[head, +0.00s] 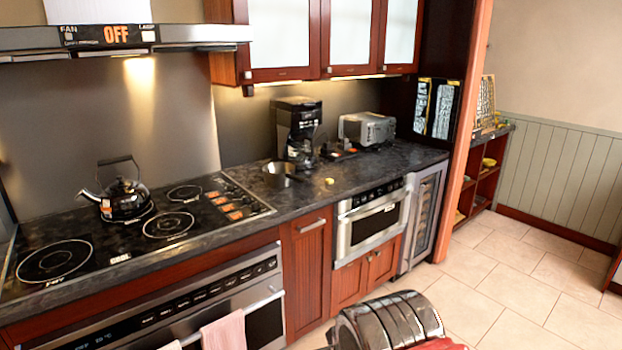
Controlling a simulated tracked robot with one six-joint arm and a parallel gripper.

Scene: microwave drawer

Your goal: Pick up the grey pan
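The grey pan (279,174) is a small, round, metallic pan. It stands upright on the dark counter (350,172), to the right of the stovetop and just left of the front of the coffee maker. A short handle appears to stick out toward the right. A rounded dark metal part with a bit of red, likely my own arm, shows at the bottom edge. My gripper's fingers are not in view, so its opening and its distance to the pan cannot be told.
A coffee maker (298,130) stands close behind the pan, and a toaster (367,129) farther right. A small yellow item (330,181) lies to the pan's right. A kettle (125,198) sits on the stovetop (70,235). Upper cabinets hang above. Floor tiles (520,270) are clear at right.

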